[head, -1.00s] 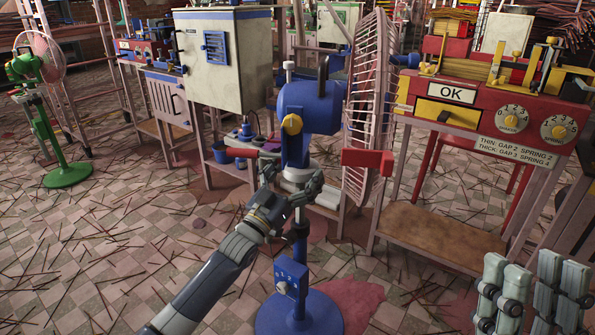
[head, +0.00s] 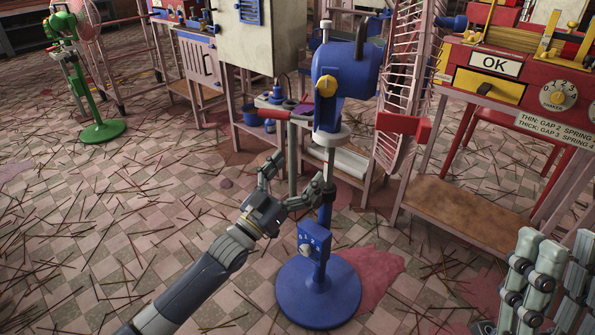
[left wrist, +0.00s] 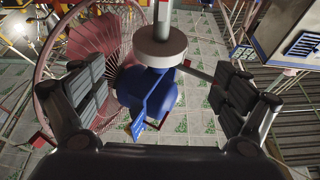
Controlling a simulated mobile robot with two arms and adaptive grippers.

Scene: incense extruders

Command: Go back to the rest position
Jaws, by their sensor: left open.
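A blue pedestal fan (head: 345,85) stands upright, with a yellow knob, a pinkish cage on its right, a pole and a round base (head: 318,292). Its control box (head: 313,245) is on the pole. My left gripper (head: 298,172) is open and empty. It lies just left of the pole below the grey collar; one finger overlaps the pole in the picture, and I cannot tell whether it touches. In the left wrist view the gripper's fingers (left wrist: 155,90) are wide apart, with the fan's collar and blue body beyond them. My right gripper (head: 548,280) is at the lower right, partly cut off.
A red and yellow machine marked OK (head: 495,65) on a pink frame is at the right. A grey-white cabinet (head: 280,40) stands behind. A green fan (head: 100,131) is at the far left.

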